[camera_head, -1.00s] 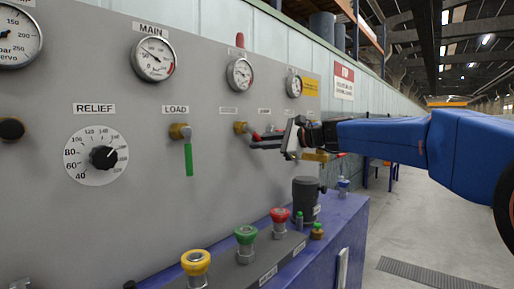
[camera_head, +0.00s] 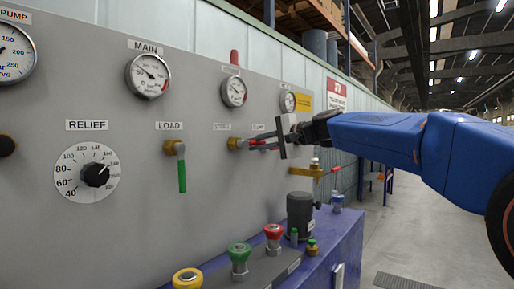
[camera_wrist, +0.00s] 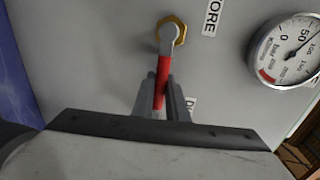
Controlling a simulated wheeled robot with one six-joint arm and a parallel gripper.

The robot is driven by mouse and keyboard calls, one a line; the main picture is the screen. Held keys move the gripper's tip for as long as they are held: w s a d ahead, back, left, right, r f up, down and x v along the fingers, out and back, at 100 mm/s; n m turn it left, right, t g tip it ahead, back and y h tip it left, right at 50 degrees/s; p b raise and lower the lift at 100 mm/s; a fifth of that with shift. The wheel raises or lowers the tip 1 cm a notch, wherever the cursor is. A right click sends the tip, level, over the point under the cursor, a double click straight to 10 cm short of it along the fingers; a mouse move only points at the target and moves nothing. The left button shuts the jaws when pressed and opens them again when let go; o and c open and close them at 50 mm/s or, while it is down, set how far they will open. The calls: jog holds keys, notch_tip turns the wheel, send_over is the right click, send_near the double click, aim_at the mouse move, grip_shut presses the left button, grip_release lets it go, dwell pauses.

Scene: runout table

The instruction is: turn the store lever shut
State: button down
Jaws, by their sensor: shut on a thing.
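The store lever has a brass hub (camera_head: 236,144) on the grey panel, under a small label, right of the load lever. Its red handle points right, roughly level. In the wrist view the hub (camera_wrist: 176,26) is at top centre, with the red handle (camera_wrist: 163,72) running down from it between the fingers. My gripper (camera_head: 262,144) is shut on the red handle, reaching in from the right; its fingers (camera_wrist: 161,95) stand on both sides of the handle. The handle's far end is hidden by my gripper.
The load lever (camera_head: 182,170), with a green handle, hangs down to the left. Gauges line the panel above. A brass valve with a red handle (camera_head: 315,171) sits just below right of my gripper. Yellow, green and red knobs (camera_head: 239,255) and a dark cylinder (camera_head: 300,215) stand below.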

jog(key=shift+r, duration=0.1)
dwell(0.4)
jog(key=c, duration=1.7)
grip_release()
jog(key=shift+c, duration=0.2)
jog(key=v, duration=1.7)
jog(key=shift+s+d, duration=0.15)
jog(key=shift+s, duration=0.05)
jog(key=s+d+f+n+g+h, duration=0.1)
jog(key=s+d+f+h, duration=0.3)
jog(key=s+f, duration=0.7)
jog(key=s+d+f+n+g+h, duration=0.2)
jog(key=s+d+f+n+h, duration=0.2)
jog(key=s+f, duration=0.8)
jog(key=s+d+f+n+g+h, duration=0.2)
jog(key=s+f, duration=0.9)
jog(key=f, duration=1.4)
jog(key=d+h, duration=0.2)
jog(key=d, duration=0.2)
jog(key=shift+s+d+n, duration=0.4)
